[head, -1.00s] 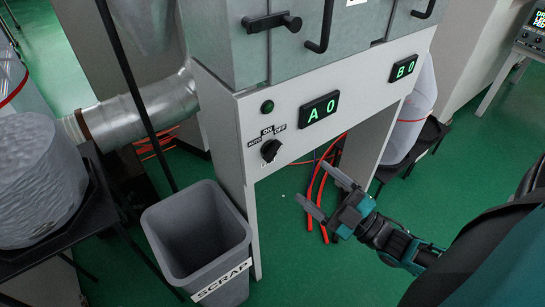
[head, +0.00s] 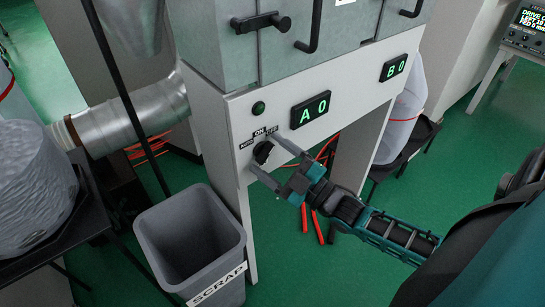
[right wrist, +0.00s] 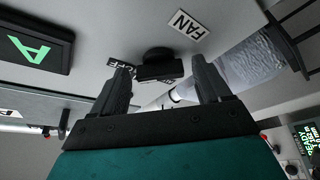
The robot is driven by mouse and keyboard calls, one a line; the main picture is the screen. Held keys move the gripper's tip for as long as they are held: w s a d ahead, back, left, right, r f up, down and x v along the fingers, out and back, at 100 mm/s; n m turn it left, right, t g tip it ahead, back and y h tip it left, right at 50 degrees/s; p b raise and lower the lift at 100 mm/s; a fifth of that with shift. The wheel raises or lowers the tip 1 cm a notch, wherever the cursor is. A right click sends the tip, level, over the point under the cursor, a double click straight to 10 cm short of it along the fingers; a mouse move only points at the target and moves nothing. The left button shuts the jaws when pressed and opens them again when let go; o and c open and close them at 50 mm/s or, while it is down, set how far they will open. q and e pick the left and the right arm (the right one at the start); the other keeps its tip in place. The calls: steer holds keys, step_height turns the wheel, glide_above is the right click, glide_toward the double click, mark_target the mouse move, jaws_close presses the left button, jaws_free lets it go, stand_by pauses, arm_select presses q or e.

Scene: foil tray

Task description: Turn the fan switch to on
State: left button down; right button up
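The fan switch is a black rotary knob (head: 262,152) on the white panel, with AUTO, ON and OFF labels above it. In the right wrist view the knob (right wrist: 160,66) is beside a FAN label (right wrist: 188,24). My right gripper (head: 262,155) is open, with one finger on either side of the knob. In the right wrist view, a gap shows between each finger and the knob, and the left finger partly covers the OFF label. I cannot tell which label the knob points to. My left gripper is not in view.
A grey scrap bin (head: 190,240) stands below left of the knob.

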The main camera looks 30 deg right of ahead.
steer(key=c, duration=0.9)
steer(key=shift+m, duration=0.3)
steer(key=m+t+h+p, duration=0.1)
steer(key=m, duration=0.2)
steer(key=shift+a+m+h, duration=0.1)
steer(key=shift+m+h, duration=0.2)
steer(key=m+t+h+p, duration=0.1)
steer(key=m+h, duration=0.1)
steer(key=m, duration=0.3)
steer(key=shift+a, duration=0.1)
steer(key=shift+f+m+t+h+p, duration=0.1)
steer(key=shift+m+t+h+p, duration=0.2)
steer(key=shift+m+h, duration=0.95)
steer(key=shift+m+y, duration=0.25)
steer(key=shift+m, duration=0.2)
steer(key=o, duration=0.9)
steer(key=shift+c, duration=0.2)
steer(key=shift+o, duration=0.8)
